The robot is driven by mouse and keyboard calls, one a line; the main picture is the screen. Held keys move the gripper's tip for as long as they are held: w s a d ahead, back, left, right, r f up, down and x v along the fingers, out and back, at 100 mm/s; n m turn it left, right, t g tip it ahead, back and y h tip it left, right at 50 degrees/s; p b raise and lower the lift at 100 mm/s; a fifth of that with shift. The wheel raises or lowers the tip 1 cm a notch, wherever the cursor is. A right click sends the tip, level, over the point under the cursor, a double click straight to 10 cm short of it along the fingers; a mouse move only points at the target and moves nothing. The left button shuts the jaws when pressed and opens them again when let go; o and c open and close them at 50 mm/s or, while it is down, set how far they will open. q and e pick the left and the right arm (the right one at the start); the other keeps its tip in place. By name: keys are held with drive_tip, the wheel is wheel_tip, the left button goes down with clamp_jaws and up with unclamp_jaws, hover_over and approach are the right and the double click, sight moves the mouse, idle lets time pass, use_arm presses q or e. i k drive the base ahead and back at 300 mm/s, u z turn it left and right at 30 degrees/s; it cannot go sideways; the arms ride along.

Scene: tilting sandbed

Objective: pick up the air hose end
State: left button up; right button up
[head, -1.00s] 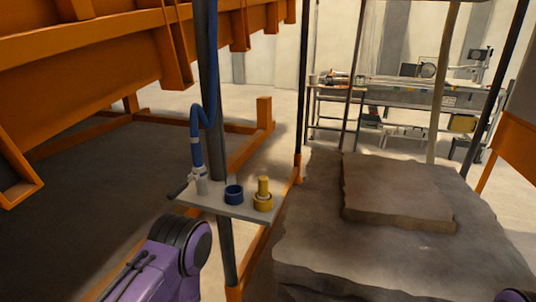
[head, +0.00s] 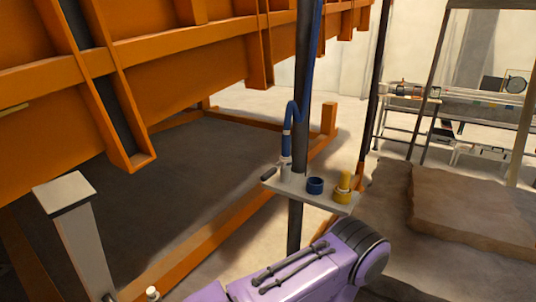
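The blue air hose (head: 296,118) hangs down along a dark post and bends in a loop. Its white-collared end (head: 286,153) points down at the left side of a small grey shelf (head: 302,192) fixed to the post. A pale fitting (head: 285,171) sits directly under the end; I cannot tell whether the two are joined. On the shelf are a blue ring (head: 315,186) and a yellow ring with a yellow plug (head: 343,187). A purple arm link of mine is in front of and below the shelf. Neither gripper shows.
An orange steel frame (head: 190,60) fills the upper left. An orange floor beam (head: 220,225) runs behind the post. A white-topped stand (head: 64,191) is at lower left. Stone slabs (head: 475,215) lie at right. A metal rack (head: 460,110) is at the back.

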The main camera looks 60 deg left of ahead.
sight(286, 155)
drive_tip(key=k, duration=0.35)
drive_tip(key=u, duration=0.9)
